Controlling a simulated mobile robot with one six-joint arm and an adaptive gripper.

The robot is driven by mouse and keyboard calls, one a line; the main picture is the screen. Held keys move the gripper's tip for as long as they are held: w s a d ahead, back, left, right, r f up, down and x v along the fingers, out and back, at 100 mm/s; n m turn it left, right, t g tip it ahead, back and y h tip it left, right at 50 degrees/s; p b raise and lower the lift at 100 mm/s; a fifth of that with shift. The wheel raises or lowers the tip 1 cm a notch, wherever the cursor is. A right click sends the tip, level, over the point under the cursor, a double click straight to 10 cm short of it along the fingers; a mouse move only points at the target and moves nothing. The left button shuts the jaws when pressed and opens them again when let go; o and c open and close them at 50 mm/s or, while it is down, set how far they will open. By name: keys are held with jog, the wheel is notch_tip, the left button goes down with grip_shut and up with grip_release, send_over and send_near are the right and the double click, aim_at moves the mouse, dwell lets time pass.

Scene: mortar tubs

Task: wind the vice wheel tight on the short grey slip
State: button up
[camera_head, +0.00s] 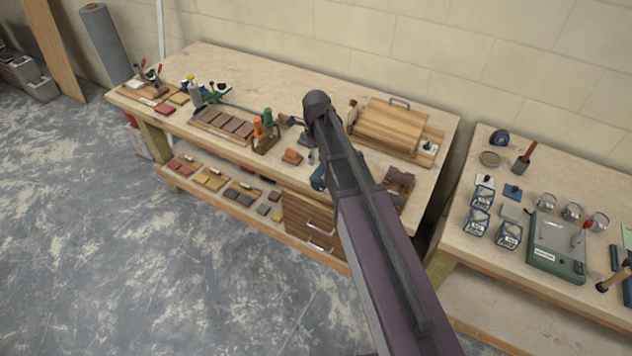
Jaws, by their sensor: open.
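My arm crosses the middle of the head view and covers part of the long workbench (310,82). My gripper cannot be made out; it seems hidden behind my arm. A small blue part (318,178) shows at the bench's front edge, just left of my arm; I cannot tell whether it belongs to the vice. The vice wheel cannot be picked out. The short grey slip cannot be told apart from the other small pieces.
A wooden board with a handle (390,125) lies at the bench's right. A rack with orange and green handles (265,132) stands left of my arm. A brown-slab tray (222,126) lies farther left. A second bench (480,262) holds tins, jars and a green scale (557,246).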

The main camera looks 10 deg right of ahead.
aim_at(316, 178)
jog(key=shift+f, duration=0.15)
dwell(0.4)
notch_tip(316, 178, down, 13)
jog(key=b, duration=1.3)
jog(key=shift+f+b, duration=0.2)
jog(key=shift+b, duration=0.2)
grip_shut()
